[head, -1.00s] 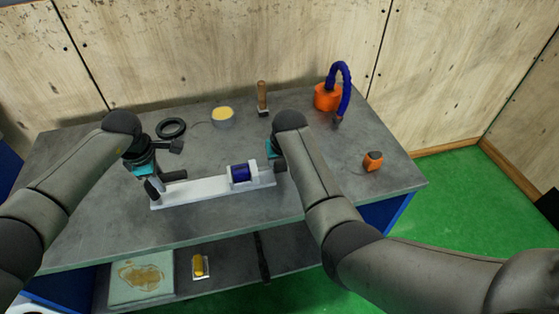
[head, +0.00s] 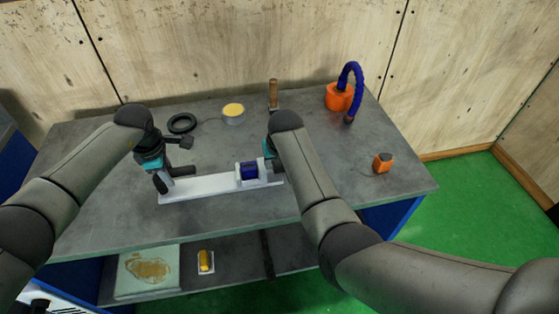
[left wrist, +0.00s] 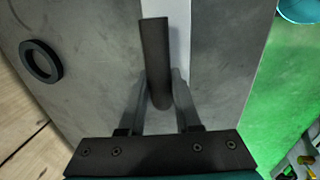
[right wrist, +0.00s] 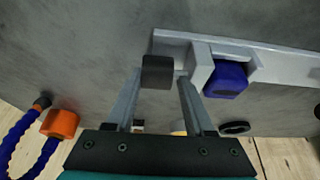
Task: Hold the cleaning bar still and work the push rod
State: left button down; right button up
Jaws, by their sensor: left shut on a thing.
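The cleaning bar, which I take to be the long white bar (head: 215,187), lies along the front of the table. A blue cylinder (head: 248,172) sits in a white holder near its right end; it also shows in the right wrist view (right wrist: 226,80). My left gripper (head: 168,180) is shut on a dark upright handle (left wrist: 155,55) at the bar's left end. My right gripper (right wrist: 158,80) has its fingers on either side of a dark block (right wrist: 157,72) at the bar's right end, probably the push rod's end. I cannot tell whether they grip it.
Behind are a black ring (head: 182,123), a yellow-topped tin (head: 233,113), a wooden-handled tool (head: 273,94) and an orange pot with a blue hose (head: 339,97). An orange box (head: 383,162) stands right. A stained tray (head: 150,270) and a yellow item (head: 205,261) are on the lower shelf.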

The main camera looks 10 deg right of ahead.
jog(key=shift+o, duration=0.9)
jog(key=shift+a, duration=0.1)
jog(key=d, duration=0.3)
jog(key=shift+d+r, duration=0.15)
jog(key=v, duration=1.2)
jog(key=s+d+f+m+h, duration=0.1)
jog(key=s+d+f, duration=0.1)
jog(key=d, duration=0.7)
jog(key=s+d+f+m+h, duration=0.1)
jog(key=d+f, duration=0.3)
jog(key=d, duration=0.5)
jog(key=s+d+f+m+h, duration=0.2)
jog(key=s+d+f, duration=0.1)
jog(key=d, duration=0.5)
jog(key=shift+s+d+f+g, duration=0.2)
jog(key=shift+s+d+g, duration=0.1)
jog(key=shift+s+d, duration=0.1)
